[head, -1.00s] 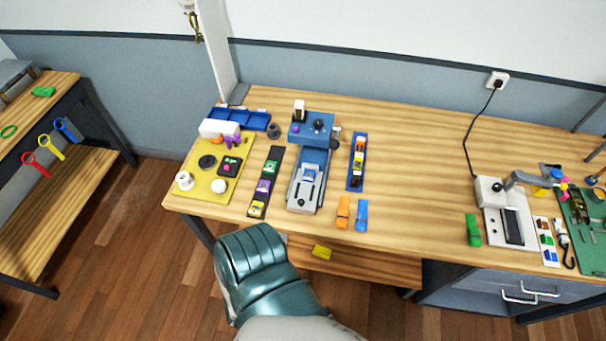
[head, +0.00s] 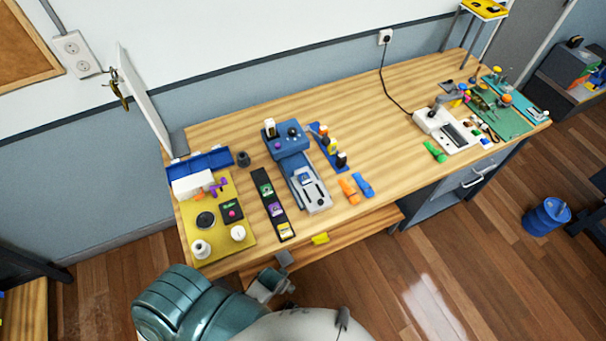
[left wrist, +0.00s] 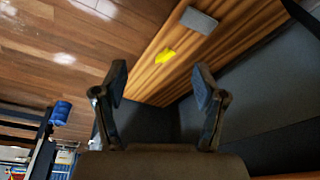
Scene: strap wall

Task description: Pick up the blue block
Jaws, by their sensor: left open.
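The blue block (head: 363,186) lies on the wooden workbench near its front edge, just right of an orange block (head: 349,190), in the head view. It is not seen in the left wrist view. My left gripper (head: 272,284) is low in front of the bench, below the tabletop and well to the left of the blue block. In the left wrist view my left gripper (left wrist: 162,82) has its fingers spread with nothing between them. My right gripper is in neither view.
A lower shelf under the bench holds a yellow block (head: 320,238) and a grey block (left wrist: 198,20). A grey-blue device (head: 308,182) stands left of the orange block. A green item (head: 435,151) lies to the right, with bare tabletop between.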

